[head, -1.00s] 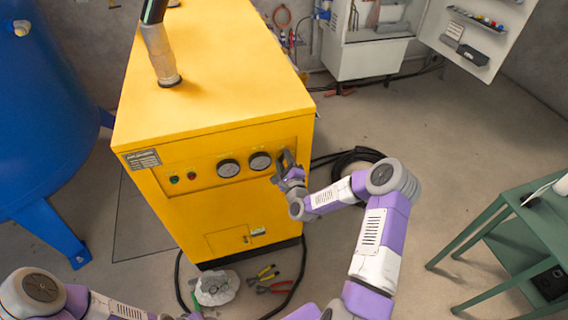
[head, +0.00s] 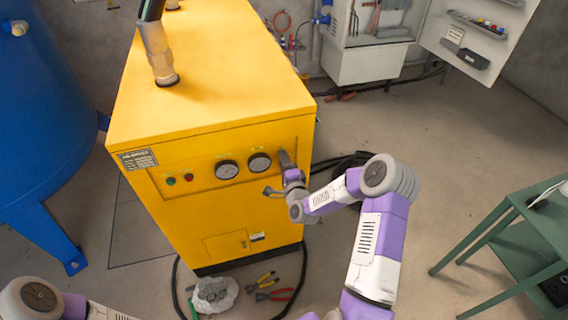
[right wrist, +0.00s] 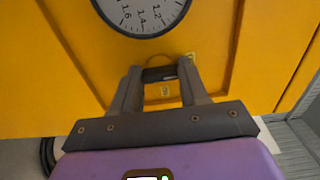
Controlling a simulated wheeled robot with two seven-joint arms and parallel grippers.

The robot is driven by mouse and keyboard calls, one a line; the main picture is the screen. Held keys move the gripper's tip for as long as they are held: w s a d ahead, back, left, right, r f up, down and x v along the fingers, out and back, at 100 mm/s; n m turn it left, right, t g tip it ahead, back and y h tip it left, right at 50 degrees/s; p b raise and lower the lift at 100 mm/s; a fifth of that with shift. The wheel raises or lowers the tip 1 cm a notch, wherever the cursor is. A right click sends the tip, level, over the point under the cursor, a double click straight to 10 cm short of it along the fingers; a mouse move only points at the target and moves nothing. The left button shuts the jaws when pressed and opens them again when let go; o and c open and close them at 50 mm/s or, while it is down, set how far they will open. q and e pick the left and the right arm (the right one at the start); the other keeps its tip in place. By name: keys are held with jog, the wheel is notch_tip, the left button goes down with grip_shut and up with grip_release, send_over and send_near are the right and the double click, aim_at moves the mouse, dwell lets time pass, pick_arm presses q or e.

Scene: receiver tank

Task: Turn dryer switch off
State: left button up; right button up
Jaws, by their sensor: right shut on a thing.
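The yellow dryer (head: 215,120) stands in the middle of the head view, with two round gauges on its front panel. The dryer switch (right wrist: 160,73) is a dark bar just below a gauge in the right wrist view, lying nearly level across the picture. Small yellow labels sit above right of it and below it; their text is too small to read surely. My right gripper (head: 277,175) is at the panel's right end, and its fingers (right wrist: 161,76) are shut on the switch from both sides. In the head view the gripper hides the switch. My left gripper is out of view.
A red and a green button (head: 180,179) sit left of the gauges (head: 227,169). Pliers (head: 268,290) and a clear bag (head: 215,293) lie on the floor before the dryer. A green table (head: 520,230) stands at right and a blue tank (head: 40,120) at left.

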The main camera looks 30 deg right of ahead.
dwell(0.4)
jog(key=o, duration=0.8)
jog(key=p+v, duration=0.1)
jog(key=v, duration=0.6)
jog(key=shift+s+a, duration=0.1)
jog(key=shift+s, duration=0.25)
